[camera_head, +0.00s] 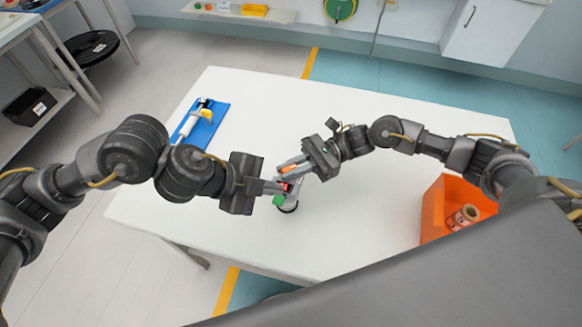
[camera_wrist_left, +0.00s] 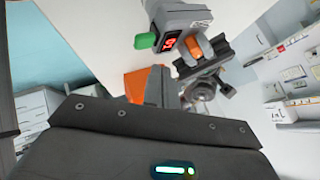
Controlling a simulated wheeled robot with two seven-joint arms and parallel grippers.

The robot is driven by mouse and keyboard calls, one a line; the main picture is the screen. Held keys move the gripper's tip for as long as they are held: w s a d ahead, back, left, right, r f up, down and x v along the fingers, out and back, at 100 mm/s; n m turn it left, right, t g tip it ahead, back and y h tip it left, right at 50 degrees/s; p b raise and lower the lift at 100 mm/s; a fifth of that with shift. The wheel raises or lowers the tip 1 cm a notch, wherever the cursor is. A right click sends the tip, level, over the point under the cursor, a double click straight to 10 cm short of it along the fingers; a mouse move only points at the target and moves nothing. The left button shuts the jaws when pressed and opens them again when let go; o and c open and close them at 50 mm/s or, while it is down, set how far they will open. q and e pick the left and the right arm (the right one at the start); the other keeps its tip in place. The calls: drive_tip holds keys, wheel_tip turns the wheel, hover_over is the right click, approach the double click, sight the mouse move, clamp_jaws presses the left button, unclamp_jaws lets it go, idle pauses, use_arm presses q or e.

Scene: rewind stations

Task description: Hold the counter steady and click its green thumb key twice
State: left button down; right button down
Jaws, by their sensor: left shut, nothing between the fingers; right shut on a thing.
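The counter (camera_head: 290,207) is a grey device near the middle of the white table. Its green thumb key (camera_head: 278,200) points left in the head view. The counter (camera_wrist_left: 182,17) also shows in the left wrist view, with the green key (camera_wrist_left: 147,41) and lit red digits. My right gripper (camera_head: 287,168), with orange pads, is shut on the counter; it also shows in the left wrist view (camera_wrist_left: 205,50). My left gripper (camera_head: 283,187) is shut and empty, its tips close to the counter and key. I cannot tell whether they touch the key. The left fingers partly hide the counter.
A blue tray (camera_head: 207,124) with a white-and-yellow tool lies on the table's left. An orange bin (camera_head: 432,212) holding a roll (camera_head: 462,217) stands at the right. The table (camera_head: 340,245) is clear around the counter.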

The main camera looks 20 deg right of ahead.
sight(285, 197)
use_arm(q)
drive_tip(key=shift+f, duration=1.1)
drive_tip(key=shift+f, duration=0.15)
idle(1.2)
drive_tip(key=shift+f, duration=0.45)
idle(0.3)
drive_tip(key=shift+r, duration=0.65)
drive_tip(key=shift+r, duration=3)
